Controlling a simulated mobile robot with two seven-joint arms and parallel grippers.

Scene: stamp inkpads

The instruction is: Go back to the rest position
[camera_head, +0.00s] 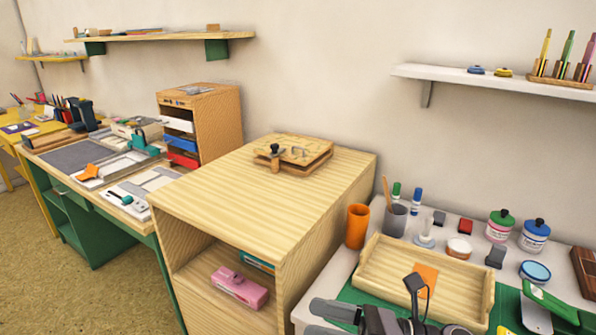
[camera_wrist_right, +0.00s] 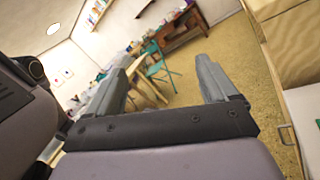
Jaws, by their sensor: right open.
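My right gripper (camera_wrist_right: 161,72) is open in the right wrist view, with its two grey fingers apart and nothing between them. In the head view, grey and dark gripper parts (camera_head: 318,316), apparently the right gripper's, show at the bottom edge, pointing left in front of the white desk. They seem clear of the things on the desk. My left gripper is not in view. A wooden tray (camera_head: 372,279) stands on the white desk with an orange card (camera_head: 426,279) in it. Two round inkpads, one blue (camera_head: 476,70) and one yellow (camera_head: 504,72), sit on the wall shelf.
A wooden cabinet (camera_head: 240,190) stands left of the desk. An orange cup (camera_head: 357,226), a grey cup (camera_head: 395,220), ink jars (camera_head: 499,227) and a blue-lidded tin (camera_head: 535,271) crowd the desk. The right wrist view shows open floor (camera_wrist_right: 180,110) and a teal chair (camera_wrist_right: 158,66).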

